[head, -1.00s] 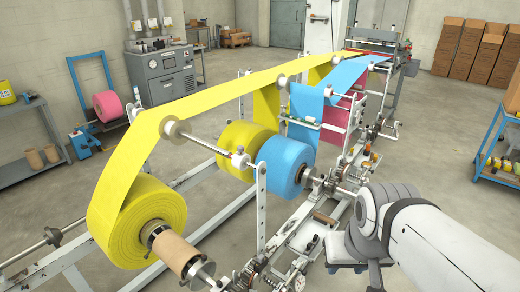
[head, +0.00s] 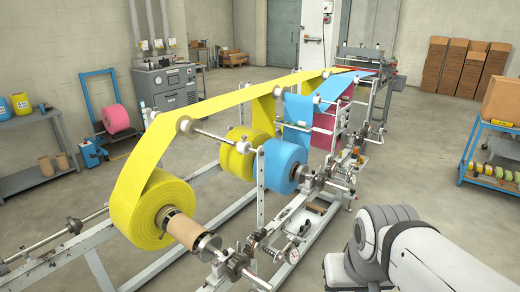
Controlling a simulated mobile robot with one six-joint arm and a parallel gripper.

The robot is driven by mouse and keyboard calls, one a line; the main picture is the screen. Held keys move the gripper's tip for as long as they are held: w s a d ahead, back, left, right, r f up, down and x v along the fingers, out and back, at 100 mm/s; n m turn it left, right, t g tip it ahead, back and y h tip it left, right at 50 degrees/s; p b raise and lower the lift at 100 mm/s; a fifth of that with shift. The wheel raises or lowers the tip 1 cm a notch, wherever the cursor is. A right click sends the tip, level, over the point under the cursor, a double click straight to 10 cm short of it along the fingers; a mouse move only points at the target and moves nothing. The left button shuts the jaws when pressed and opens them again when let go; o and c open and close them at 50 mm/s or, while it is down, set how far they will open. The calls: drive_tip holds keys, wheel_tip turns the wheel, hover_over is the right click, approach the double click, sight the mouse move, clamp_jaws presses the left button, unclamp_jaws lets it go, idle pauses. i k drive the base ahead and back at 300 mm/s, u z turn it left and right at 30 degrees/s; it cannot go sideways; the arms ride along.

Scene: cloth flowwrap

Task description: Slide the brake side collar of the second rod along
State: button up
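The second rod (head: 335,186) carries a yellow roll (head: 238,158) and a blue roll (head: 281,166) side by side. On its right end, by the dark machinery, a small metal collar (head: 309,180) sits close to the blue roll's core; its exact gap to the core is too small to tell. The front rod carries a large yellow roll (head: 148,212) with a brown core (head: 187,230) and a metal collar (head: 208,243). My arm enters at the lower right, apart from the rods. My gripper does not show clearly in the frame.
The white frame (head: 290,222) of the machine, with gears and a dial, lies between my arm and the rolls. Yellow and blue webs run to the back. A blue cart (head: 492,150) stands at right, a grey shelf (head: 35,180) at left. Bare floor (head: 430,170) lies between machine and cart.

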sight(245, 148)
drive_tip(key=u, duration=0.2)
drive_tip(key=i, duration=0.9)
drive_tip(key=z, duration=0.1)
